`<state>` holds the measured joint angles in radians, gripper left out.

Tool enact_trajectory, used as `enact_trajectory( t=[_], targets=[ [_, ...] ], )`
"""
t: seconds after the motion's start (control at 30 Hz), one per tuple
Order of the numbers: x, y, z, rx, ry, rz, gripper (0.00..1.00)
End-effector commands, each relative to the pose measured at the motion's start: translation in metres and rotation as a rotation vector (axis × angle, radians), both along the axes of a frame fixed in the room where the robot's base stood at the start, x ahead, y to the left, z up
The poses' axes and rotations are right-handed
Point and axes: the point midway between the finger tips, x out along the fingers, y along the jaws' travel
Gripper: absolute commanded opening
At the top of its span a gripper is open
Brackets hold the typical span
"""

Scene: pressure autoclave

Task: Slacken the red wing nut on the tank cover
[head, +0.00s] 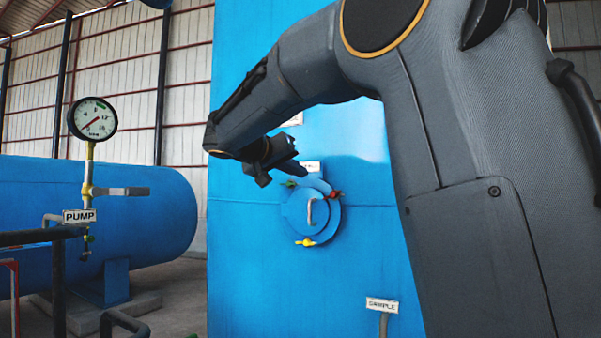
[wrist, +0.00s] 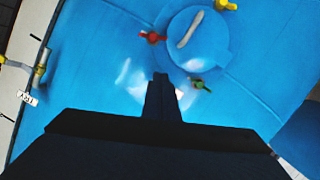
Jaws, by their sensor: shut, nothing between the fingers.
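The round blue tank cover (head: 297,212) with a pale curved handle (head: 310,211) is on the front of the tall blue tank. The red wing nut (head: 334,194) is at the cover's upper right edge in the head view; in the wrist view the red wing nut (wrist: 152,37) is at the cover's left edge. A green wing nut (head: 289,184) and a yellow wing nut (head: 306,242) sit elsewhere on the rim. My gripper (head: 304,173) is above the cover in the head view. In the wrist view its fingers (wrist: 162,78) are together and empty, apart from the red wing nut.
A pressure gauge (head: 92,118) on a pipe with a PUMP sign (head: 79,216) stands at left, before a horizontal blue tank (head: 150,205). A SAMPLE sign (head: 382,305) is low on the right. The tank face around the cover is mostly clear.

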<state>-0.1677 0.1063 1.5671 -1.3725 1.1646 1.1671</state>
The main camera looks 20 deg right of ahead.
Motion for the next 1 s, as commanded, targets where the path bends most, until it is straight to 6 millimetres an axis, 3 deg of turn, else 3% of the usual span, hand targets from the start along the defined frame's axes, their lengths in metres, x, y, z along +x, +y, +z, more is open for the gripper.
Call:
enact_trajectory(
  t=[0.37,0.63,1.0],
  targets=[
    [0.037,-0.062,-0.014,0.0,0.004,-0.001,0.0],
    [0.027,-0.069,-0.047,0.001,0.005,0.001,0.0],
    [0.026,-0.071,-0.054,0.001,0.002,0.002,0.0]
  ],
)
